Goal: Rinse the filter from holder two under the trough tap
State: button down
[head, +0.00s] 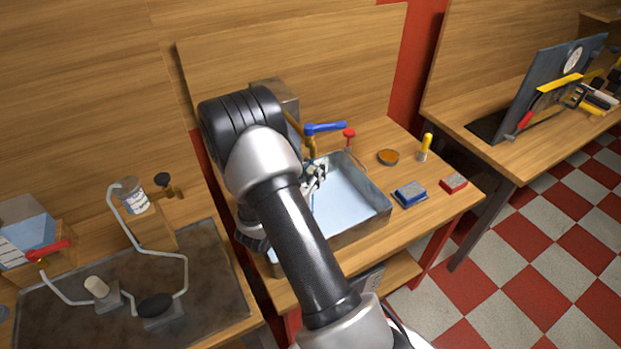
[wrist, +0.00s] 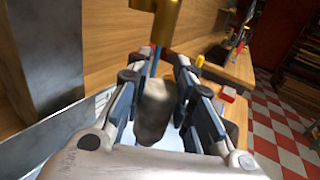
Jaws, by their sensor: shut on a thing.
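My gripper (head: 316,178) is over the trough (head: 355,205), just below the brass tap with its blue lever (head: 325,128). In the wrist view, the fingers (wrist: 158,100) are shut on a dull grey-beige filter (wrist: 154,112). The brass tap spout (wrist: 168,22) is close above and beyond it. In the head view, my arm and fingers hide the held filter. A thin blue streak shows below the tap; I cannot tell whether it is running water. At the left, a pale piece (head: 97,287) and a black oval piece (head: 155,304) sit along a bent tube; no holder number is readable.
A blue sponge-like block (head: 410,194), a red block (head: 453,182), a round amber dish (head: 388,157) and a yellow-topped bottle (head: 425,147) stand right of the trough. A red-handled item (head: 348,134) is at its back edge. A grey box (head: 276,97) stands behind my arm.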

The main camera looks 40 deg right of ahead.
jog(key=shift+s+d, duration=0.2)
jog(key=shift+s, duration=0.05)
jog(key=shift+w+a, duration=0.1)
jog(key=shift+w+a, duration=0.3)
jog(key=shift+w, duration=0.1)
jog(key=shift+s+d, duration=0.15)
jog(key=shift+s+d, duration=0.25)
jog(key=shift+s, duration=0.1)
jog(key=shift+w+a, duration=0.1)
dwell(0.4)
jog(key=shift+w+a, duration=0.3)
jog(key=shift+w, duration=0.1)
